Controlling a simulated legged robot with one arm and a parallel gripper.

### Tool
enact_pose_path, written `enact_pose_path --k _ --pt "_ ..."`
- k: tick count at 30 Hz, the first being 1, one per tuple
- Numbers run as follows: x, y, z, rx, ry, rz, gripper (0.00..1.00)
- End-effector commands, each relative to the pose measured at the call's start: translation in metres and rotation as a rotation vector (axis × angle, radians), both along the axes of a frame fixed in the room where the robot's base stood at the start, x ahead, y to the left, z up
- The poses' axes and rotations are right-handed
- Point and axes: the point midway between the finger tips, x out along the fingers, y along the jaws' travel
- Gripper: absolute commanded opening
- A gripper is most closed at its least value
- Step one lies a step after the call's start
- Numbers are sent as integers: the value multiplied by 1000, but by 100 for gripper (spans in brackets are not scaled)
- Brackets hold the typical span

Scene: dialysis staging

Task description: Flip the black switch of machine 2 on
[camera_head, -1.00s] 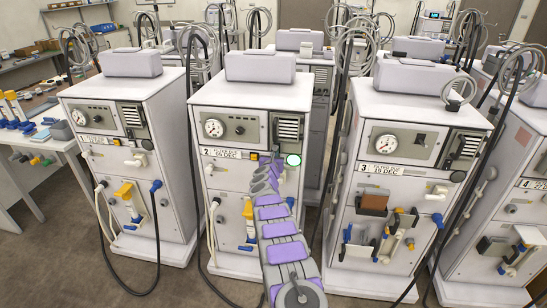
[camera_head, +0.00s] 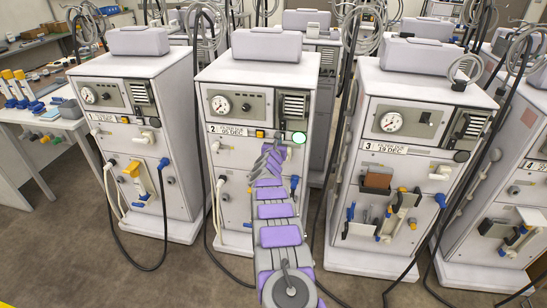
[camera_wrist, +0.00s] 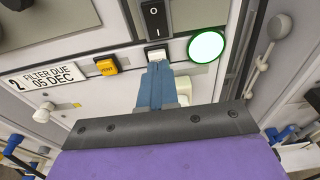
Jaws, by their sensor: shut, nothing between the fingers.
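Machine 2 (camera_head: 228,165) stands in the middle of the head view, with a "2 FILTER DUE 05 DEC" label (camera_wrist: 42,80) on its front. In the wrist view its black rocker switch (camera_wrist: 155,20) is at the top, with I and O marks. I cannot tell which side is pressed in. A lit green round lamp (camera_wrist: 206,47) is to its lower right; it also shows in the head view (camera_head: 299,137). My gripper (camera_wrist: 157,72) is shut and empty. Its blue fingers point at the panel below the black switch, overlapping a small white part (camera_wrist: 157,55). Contact cannot be told.
A yellow button (camera_wrist: 106,66) is left of the fingers. Machine 1 (camera_head: 125,170) is on the left and machine 3 (camera_head: 395,165) on the right, with cables and hoses hanging between them. Grey floor is open in front. A white bench (camera_head: 40,120) stands at far left.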

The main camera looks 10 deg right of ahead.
Motion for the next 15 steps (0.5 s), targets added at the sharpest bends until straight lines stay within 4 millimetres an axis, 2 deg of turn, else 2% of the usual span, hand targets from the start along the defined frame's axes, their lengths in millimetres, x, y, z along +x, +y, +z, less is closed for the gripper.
enact_pose_path --k 7,15 --pt "-23 15 -3 -4 -1 3 0" --pt "-50 22 -8 -1 2 3 0"
